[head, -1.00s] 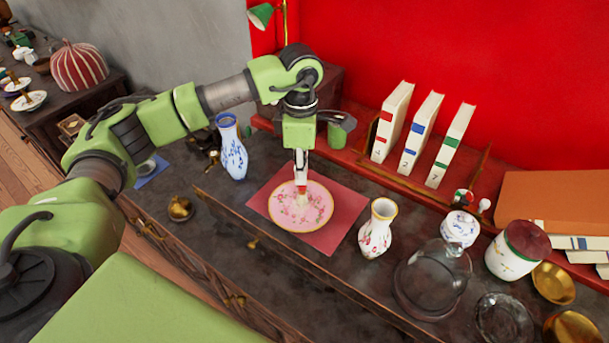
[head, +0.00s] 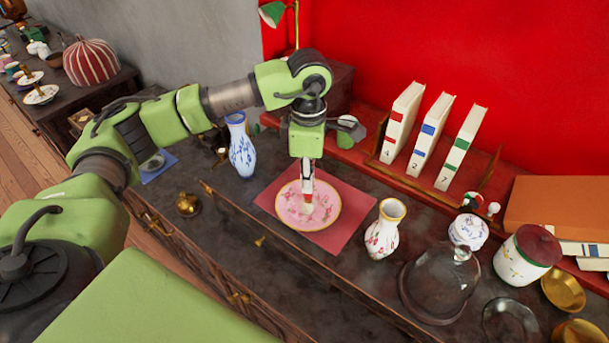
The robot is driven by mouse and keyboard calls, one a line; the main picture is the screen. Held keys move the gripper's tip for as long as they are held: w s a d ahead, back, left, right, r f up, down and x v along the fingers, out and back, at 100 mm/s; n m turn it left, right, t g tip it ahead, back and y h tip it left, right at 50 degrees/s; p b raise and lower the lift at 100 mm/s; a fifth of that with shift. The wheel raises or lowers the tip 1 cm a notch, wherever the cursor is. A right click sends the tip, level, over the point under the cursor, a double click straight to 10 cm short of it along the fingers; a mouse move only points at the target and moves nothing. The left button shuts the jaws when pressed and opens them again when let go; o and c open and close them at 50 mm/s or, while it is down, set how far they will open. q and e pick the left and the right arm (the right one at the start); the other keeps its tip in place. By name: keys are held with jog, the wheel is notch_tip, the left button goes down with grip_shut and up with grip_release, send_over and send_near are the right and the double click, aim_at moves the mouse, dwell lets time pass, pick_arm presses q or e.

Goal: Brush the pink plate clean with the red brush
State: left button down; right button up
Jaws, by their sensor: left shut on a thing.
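The pink plate (head: 290,212) with a gold rim and a floral pattern lies on a red mat (head: 352,207) on the dark cabinet top. My left gripper (head: 307,180) points straight down over the plate and is shut on the red brush (head: 308,197). The fingers hide most of the brush's handle. My right gripper is out of view.
A blue-and-white vase (head: 242,150) stands left of the mat, a floral vase (head: 385,232) right of it. Numbered books (head: 402,122) stand behind.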

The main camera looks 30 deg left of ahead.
pick_arm(q)
jog(key=shift+s+f+b, duration=0.1)
jog(key=shift+s+b, duration=0.1)
jog(key=shift+b, duration=0.55)
dwell(0.9)
jog(key=shift+a, duration=0.1)
jog(key=shift+r+p, duration=1.7)
jog(key=shift+r, duration=1.35)
